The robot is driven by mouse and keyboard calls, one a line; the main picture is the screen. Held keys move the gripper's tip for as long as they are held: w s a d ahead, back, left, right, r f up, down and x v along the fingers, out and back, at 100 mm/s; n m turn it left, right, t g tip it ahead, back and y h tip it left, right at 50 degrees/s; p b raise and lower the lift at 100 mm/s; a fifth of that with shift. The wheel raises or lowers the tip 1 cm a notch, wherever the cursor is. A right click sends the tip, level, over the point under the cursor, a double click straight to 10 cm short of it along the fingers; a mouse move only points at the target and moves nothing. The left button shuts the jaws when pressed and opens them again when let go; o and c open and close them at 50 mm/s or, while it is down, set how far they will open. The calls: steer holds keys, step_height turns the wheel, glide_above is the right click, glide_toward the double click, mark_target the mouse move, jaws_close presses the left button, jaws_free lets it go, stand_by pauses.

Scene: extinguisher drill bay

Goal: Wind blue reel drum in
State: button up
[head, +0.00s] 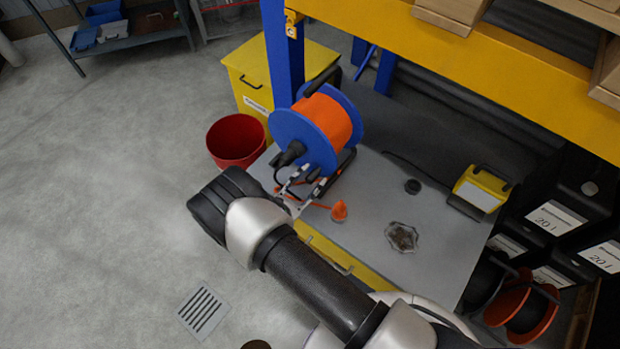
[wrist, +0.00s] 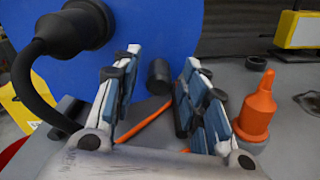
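The blue reel drum (head: 293,138), wound with orange cable (head: 325,118), stands upright on a grey bench. Its blue side face fills the back of the wrist view (wrist: 140,28). A black fitting (head: 289,153) with a black cable sticks out of the face's middle; it is upper left in the wrist view (wrist: 72,30). My gripper (head: 304,184) is open in front of the drum's lower part. In the wrist view, a short black knob (wrist: 158,77) shows between the open fingers (wrist: 156,88), with gaps on both sides. An orange connector (head: 339,211) stands right of my gripper.
A yellow lamp-like box (head: 480,188) and a small black puck (head: 413,186) are on the bench (head: 440,225). A red bucket (head: 236,141) and a yellow bin (head: 255,75) are left of it. A blue post (head: 283,55) rises behind the drum. A yellow shelf beam (head: 480,60) crosses above.

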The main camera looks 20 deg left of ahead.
steer(key=shift+w+d, duration=0.15)
steer(key=shift+w, duration=0.1)
steer(key=shift+c, duration=0.4)
jaws_close()
